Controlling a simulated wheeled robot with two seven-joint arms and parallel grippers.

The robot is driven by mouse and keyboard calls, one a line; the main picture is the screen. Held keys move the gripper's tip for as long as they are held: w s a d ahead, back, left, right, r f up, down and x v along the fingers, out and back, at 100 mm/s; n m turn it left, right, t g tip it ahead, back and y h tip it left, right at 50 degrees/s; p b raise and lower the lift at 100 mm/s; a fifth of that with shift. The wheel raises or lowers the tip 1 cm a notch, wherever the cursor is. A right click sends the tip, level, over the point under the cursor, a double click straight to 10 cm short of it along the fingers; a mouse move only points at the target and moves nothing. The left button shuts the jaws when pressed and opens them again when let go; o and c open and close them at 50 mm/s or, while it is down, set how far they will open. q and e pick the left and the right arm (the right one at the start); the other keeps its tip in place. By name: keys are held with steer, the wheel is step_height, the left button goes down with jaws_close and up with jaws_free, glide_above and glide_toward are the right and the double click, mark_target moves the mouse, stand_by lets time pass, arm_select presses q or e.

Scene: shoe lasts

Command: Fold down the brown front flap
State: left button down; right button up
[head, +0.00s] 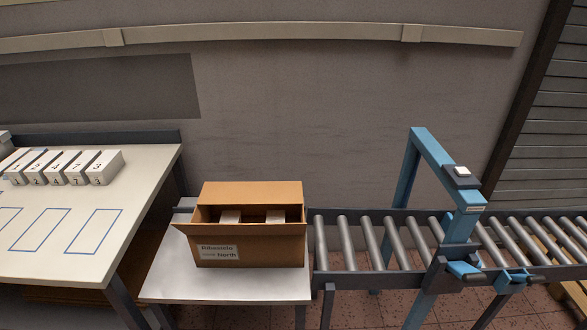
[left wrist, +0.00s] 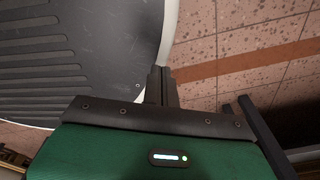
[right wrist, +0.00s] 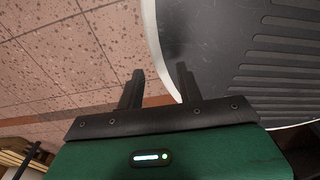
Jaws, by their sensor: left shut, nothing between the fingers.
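An open brown cardboard box (head: 270,252) stands on a small pale table in the head view. Its back flap (head: 252,194) stands upright, and a side flap (head: 181,228) sticks out at the left. Two pale things (head: 230,217) show inside the box. Neither gripper is in the head view. In the left wrist view my left gripper (left wrist: 160,72) is shut and empty over the floor and my base. In the right wrist view my right gripper (right wrist: 159,74) is open and empty.
The small table (head: 165,285) has free room left of the box. A roller conveyor (head: 375,245) with a blue frame (head: 408,170) adjoins on the right. A white table (head: 150,180) with numbered blocks (head: 104,168) and blue outlines stands at the left.

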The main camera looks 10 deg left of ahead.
mark_target(237, 225)
stand_by(0.4)
